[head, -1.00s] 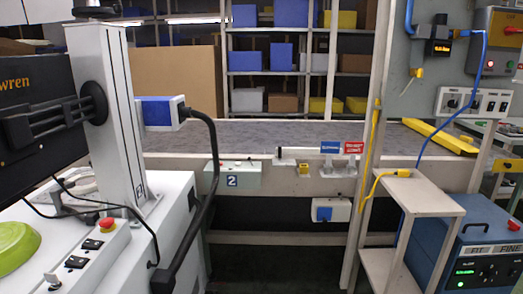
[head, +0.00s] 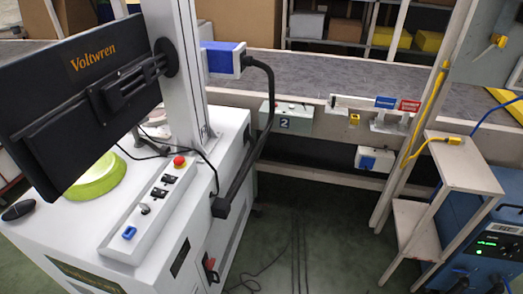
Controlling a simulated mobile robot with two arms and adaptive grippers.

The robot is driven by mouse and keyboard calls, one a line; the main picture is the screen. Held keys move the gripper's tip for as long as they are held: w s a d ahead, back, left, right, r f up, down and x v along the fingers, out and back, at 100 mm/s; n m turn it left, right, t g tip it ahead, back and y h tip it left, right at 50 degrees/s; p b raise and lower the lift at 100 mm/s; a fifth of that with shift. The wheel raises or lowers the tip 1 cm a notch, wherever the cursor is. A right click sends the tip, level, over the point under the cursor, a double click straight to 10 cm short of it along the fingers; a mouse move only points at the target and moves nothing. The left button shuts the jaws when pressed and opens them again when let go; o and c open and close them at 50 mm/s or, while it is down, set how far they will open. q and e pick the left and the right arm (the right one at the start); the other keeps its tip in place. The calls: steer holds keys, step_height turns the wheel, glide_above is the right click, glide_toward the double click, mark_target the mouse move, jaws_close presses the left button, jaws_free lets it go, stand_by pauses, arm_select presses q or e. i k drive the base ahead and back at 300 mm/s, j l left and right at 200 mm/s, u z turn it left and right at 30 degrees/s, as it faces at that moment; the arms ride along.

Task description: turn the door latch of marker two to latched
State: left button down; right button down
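A white cabinet machine (head: 234,125) with a column and a blue-and-grey head (head: 222,60) stands at the left beside the conveyor. A small black and red handle (head: 211,269) is low on the cabinet's side, possibly the door latch. It is too small to tell which way it is turned. Neither of my grippers is in view.
A black monitor marked Voltwren (head: 80,85) juts out at the left. The conveyor (head: 350,75) runs across the back. A small shelf stand (head: 470,170) and a blue power unit (head: 497,235) stand at right. Green floor between is clear except for dark cables.

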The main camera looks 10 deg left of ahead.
mark_target(210, 264)
steer(key=u, duration=0.95)
